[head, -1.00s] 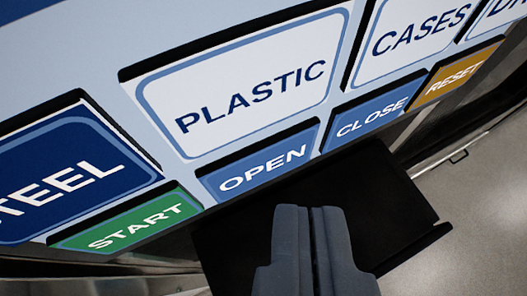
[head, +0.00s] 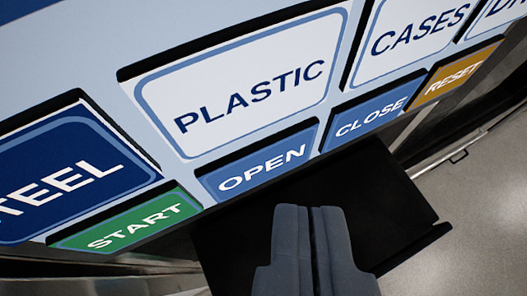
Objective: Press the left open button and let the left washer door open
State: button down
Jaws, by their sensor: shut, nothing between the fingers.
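The blue OPEN button (head: 260,169) sits in the lower row of a tilted control panel, between the green START button and the blue CLOSE button. My gripper (head: 306,212) is at the bottom centre, its two grey fingers shut together and empty. Its tips appear just below the OPEN button in the picture, over a black surface. I cannot tell whether they touch anything. No whole washer door is visible, so I cannot tell its state.
The START button (head: 130,230), CLOSE button (head: 363,122) and orange RESET button (head: 453,76) flank OPEN. Above are a large PLASTIC key (head: 240,80), STEEL key (head: 70,180) and CASES key (head: 415,35). A black block (head: 375,200) lies behind my fingers. Grey floor (head: 480,210) shows at right.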

jog(key=shift+w+a, duration=0.2)
jog(key=shift+w, duration=0.15)
